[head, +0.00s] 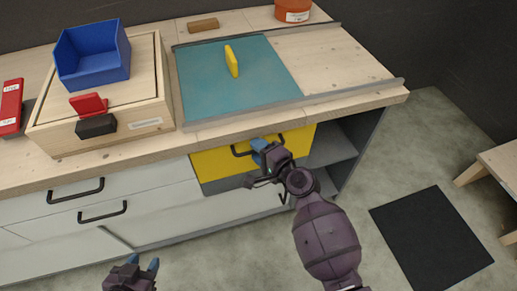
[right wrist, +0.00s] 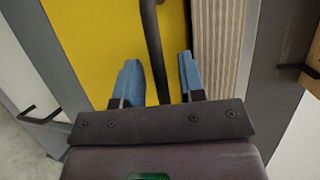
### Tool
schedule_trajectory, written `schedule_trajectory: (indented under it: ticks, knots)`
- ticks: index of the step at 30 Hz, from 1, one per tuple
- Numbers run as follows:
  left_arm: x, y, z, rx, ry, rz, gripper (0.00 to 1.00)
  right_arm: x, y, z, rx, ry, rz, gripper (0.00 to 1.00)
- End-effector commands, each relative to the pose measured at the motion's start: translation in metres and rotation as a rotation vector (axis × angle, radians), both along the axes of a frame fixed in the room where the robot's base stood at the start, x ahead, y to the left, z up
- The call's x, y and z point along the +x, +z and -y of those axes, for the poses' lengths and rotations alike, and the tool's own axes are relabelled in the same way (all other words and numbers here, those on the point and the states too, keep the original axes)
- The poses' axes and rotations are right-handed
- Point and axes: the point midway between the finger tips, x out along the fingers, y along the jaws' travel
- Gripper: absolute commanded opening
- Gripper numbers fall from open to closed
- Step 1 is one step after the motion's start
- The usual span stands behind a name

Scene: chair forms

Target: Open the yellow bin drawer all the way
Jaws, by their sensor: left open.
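The yellow bin drawer (head: 222,163) sits under the worktop, its front looking about flush with the white fronts beside it. Its black bar handle (head: 241,153) is partly hidden by my right gripper (head: 260,147). In the right wrist view, the handle (right wrist: 154,50) runs between the two blue fingers of my right gripper (right wrist: 160,80). The fingers are apart, with gaps visible on both sides of the bar, against the yellow front (right wrist: 85,40). My left gripper (head: 144,262) is open and empty at the bottom edge of the head view, away from the drawer.
The worktop edge (head: 350,104) overhangs the drawer. An open grey shelf (head: 330,145) is right of it, and white drawers (head: 100,195) are left. A black mat (head: 430,238) lies on the floor, with a wooden table (head: 500,165) at far right.

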Motion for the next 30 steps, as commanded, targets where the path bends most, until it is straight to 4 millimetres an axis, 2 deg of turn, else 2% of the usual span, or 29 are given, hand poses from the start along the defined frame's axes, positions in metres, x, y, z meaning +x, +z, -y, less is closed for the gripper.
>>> schedule_trajectory:
  ticks: [9, 16, 30]
  knots:
    - [-0.001, -0.0017, 0.0004, -0.002, 0.004, -0.004, 0.43, 0.0015, 0.0002, -0.0011, 0.0, 0.0, 0.001, 0.35]
    - [-0.0049, -0.0042, 0.0011, -0.007, 0.011, -0.013, 0.43, 0.0013, 0.0001, -0.0011, -0.001, 0.0, 0.001, 0.0]
    - [-0.006, -0.0036, 0.0015, -0.009, 0.014, -0.014, 0.43, -0.0015, -0.0001, 0.0, -0.001, 0.0, 0.0, 0.0]
